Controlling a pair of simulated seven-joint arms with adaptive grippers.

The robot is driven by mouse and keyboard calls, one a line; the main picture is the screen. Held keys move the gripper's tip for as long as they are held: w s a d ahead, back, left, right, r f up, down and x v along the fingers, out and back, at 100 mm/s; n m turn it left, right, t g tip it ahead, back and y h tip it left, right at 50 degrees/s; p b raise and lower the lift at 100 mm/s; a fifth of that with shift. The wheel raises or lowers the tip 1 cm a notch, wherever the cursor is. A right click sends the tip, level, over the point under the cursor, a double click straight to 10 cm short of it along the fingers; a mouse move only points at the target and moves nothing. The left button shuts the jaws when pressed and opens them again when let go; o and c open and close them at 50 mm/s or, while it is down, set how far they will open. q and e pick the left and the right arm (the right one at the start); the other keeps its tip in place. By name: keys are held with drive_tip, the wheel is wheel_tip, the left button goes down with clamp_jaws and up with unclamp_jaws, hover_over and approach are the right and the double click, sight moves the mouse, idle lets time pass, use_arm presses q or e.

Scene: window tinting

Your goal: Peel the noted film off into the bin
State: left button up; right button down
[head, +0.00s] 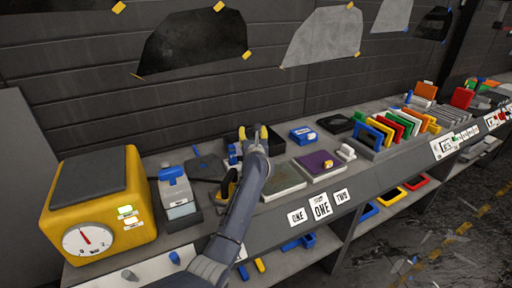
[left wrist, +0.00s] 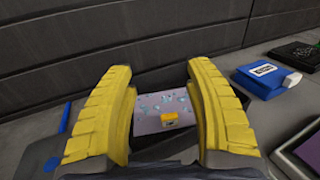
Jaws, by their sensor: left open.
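My left gripper (head: 255,132) is over the back of the bench, close to the wall, with its yellow fingers apart. In the left wrist view the open fingers (left wrist: 165,100) frame a pale lilac sheet (left wrist: 148,122) with bluish flecks, in or on a dark holder. A small yellow tab (left wrist: 169,120) sits on that sheet; nothing is held. A black open box (head: 276,143), possibly the bin, is beside the gripper. Several films hang on the wall with yellow tabs: a black one (head: 190,45) and a pale grey one (head: 322,38) are largest. I cannot tell which is the noted film.
A yellow dial scale (head: 100,205) and a blue-handled tool (head: 175,190) stand at left. A pale panel (head: 284,184) and a purple panel (head: 316,162) lie in front. A blue box (head: 303,135) and a rack of coloured frames (head: 390,130) are to the right.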

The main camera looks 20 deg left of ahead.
use_arm(q)
drive_tip(key=v, duration=0.6)
drive_tip(key=shift+s, duration=0.25)
drive_tip(key=shift+d, duration=0.1)
